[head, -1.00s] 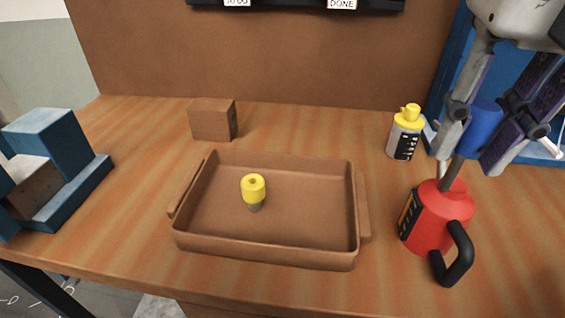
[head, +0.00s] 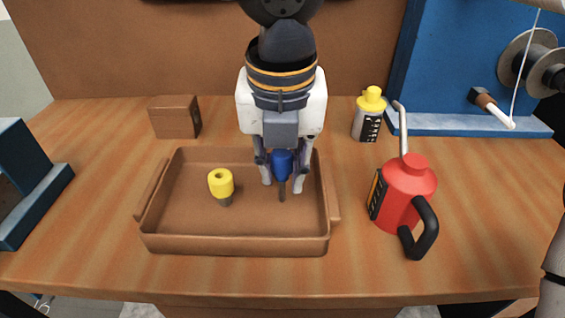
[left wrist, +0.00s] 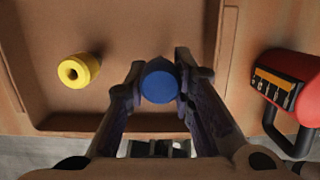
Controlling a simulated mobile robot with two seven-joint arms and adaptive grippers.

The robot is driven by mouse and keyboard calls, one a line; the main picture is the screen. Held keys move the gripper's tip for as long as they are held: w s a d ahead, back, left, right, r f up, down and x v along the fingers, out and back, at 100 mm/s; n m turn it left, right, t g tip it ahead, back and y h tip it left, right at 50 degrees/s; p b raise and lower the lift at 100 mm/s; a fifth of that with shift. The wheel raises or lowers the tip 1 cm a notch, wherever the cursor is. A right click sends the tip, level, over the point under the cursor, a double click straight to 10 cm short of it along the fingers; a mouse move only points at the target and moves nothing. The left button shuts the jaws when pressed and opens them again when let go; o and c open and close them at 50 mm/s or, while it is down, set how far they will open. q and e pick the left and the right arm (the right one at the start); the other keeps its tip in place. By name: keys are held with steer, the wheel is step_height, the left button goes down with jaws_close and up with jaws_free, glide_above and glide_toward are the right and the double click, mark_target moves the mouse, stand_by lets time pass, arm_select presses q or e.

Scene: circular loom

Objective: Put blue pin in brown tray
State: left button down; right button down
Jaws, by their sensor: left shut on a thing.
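The blue pin (head: 282,163) has a blue head and a thin dark shaft pointing down. My left gripper (head: 282,184) is shut on it, with a finger on each side of the head. The pin is upright over the right part of the brown tray (head: 235,245); I cannot tell whether its tip touches the tray floor. In the left wrist view the blue head (left wrist: 160,84) sits between the fingers, above the tray floor (left wrist: 150,30). My right gripper is not in view.
A brown box (head: 175,117) stands behind the tray. A blue stand (head: 30,185) is at far left.

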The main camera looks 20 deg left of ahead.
arm_select(q)
steer(key=c, duration=1.4)
jaws_free()
steer(key=shift+f, duration=0.1)
steer(key=shift+o, duration=0.2)
